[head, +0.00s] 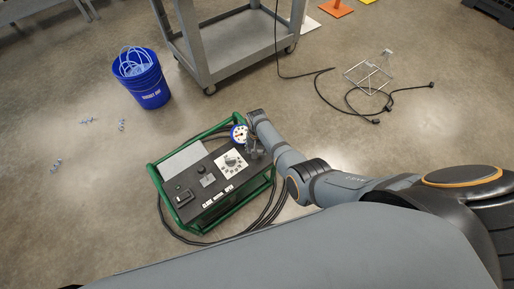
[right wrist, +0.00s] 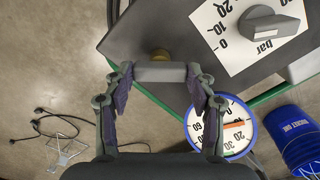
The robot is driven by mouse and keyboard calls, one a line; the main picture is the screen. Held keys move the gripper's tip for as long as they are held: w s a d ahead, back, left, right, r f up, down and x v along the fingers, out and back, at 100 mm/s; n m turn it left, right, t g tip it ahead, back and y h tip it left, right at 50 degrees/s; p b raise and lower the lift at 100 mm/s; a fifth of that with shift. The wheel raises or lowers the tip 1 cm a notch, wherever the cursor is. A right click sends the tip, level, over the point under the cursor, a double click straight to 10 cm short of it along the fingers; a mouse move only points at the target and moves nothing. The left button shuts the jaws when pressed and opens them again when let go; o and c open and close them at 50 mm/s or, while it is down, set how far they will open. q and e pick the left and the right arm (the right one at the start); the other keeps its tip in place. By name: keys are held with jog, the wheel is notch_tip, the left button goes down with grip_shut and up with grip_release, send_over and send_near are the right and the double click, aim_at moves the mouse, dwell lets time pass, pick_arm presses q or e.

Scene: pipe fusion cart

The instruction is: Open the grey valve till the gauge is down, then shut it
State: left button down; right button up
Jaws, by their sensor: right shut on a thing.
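The grey valve handle (right wrist: 160,72) is a short flat bar over a brass stem (right wrist: 160,54) at the edge of the dark panel. My right gripper (right wrist: 162,78) is shut on this handle, a finger pad at each end, in the right wrist view. In the head view my right gripper (head: 255,150) is at the right side of the green-framed unit (head: 160,196) and mostly hides the handle. The blue-rimmed gauge (head: 239,133) stands beside it; it also shows in the right wrist view (right wrist: 222,128). Its orange needle is visible, but I cannot read the value surely. My left gripper is not in view.
A grey knob (right wrist: 270,25) with a white bar scale sits on the panel near the handle. A blue bucket (head: 141,82), a grey cart (head: 226,48) and a wire stand (head: 368,77) with black cables are on the floor. Black hoses run around the unit.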

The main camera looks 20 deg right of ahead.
jog(key=m, duration=0.4)
jog(key=shift+p, duration=0.4)
jog(key=shift+m, duration=1.8)
jog(key=o, duration=1.2)
jog(key=shift+c, duration=0.2)
jog(key=shift+r, duration=0.1)
notch_tip(320, 180, up, 12)
